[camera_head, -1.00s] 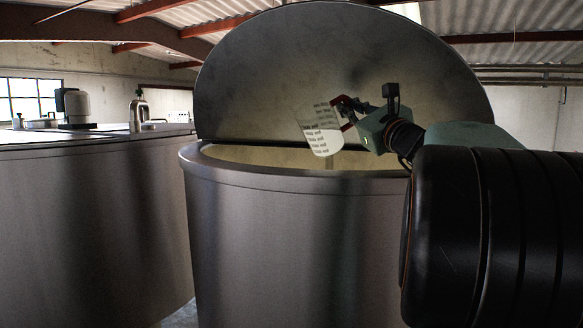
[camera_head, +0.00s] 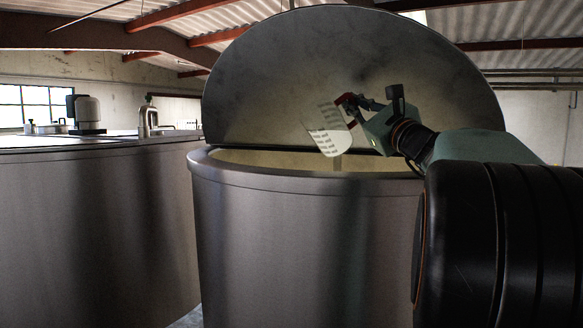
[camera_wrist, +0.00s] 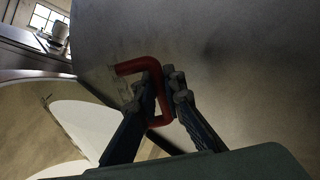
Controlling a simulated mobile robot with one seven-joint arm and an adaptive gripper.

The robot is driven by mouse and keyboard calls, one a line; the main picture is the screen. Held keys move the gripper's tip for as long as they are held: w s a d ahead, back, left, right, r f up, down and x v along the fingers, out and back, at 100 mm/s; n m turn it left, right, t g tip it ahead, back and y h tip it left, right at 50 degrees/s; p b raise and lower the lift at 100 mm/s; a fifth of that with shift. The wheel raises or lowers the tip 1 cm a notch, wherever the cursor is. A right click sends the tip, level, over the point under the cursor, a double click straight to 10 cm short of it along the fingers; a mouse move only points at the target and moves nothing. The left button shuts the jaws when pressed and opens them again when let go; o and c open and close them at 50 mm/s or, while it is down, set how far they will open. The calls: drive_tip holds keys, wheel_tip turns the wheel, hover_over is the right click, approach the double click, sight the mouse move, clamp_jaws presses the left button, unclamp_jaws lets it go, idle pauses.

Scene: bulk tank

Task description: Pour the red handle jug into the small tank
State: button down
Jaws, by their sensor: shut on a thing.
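The jug (camera_head: 330,134) is pale and see-through, with rows of dark print and a red handle (camera_head: 347,101). It is tilted steeply over the open mouth of the small tank (camera_head: 290,240). A faint narrow strip, perhaps liquid, shows below the jug. My gripper (camera_head: 355,103) is shut on the handle, to the right of the jug. In the wrist view the red handle (camera_wrist: 152,88) sits between the fingers of my gripper (camera_wrist: 163,84). White areas show inside the tank there; I cannot tell the liquid's surface from the wall.
The tank's raised round lid (camera_head: 300,70) stands behind the jug and my gripper. A larger steel tank (camera_head: 90,230) stands on the left, with a motor (camera_head: 88,112) and fittings on top. A narrow gap separates the tanks.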

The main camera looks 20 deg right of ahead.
drive_tip(key=shift+s+a+r+n, duration=0.1)
drive_tip(key=shift+a+r+n, duration=0.05)
drive_tip(key=shift+r+n, duration=0.15)
drive_tip(key=shift+a+r+n, duration=0.2)
drive_tip(key=shift+r+n, duration=0.05)
drive_tip(key=shift+n, duration=0.15)
drive_tip(key=shift+s+d+y, duration=0.1)
drive_tip(key=shift+y, duration=0.3)
drive_tip(key=shift+r, duration=0.1)
drive_tip(key=shift+a+r+n+t+b, duration=0.2)
drive_tip(key=shift+a+n+t+b, duration=0.1)
drive_tip(key=shift+n, duration=0.1)
drive_tip(key=shift+d, duration=0.1)
drive_tip(key=shift+d+r, duration=0.1)
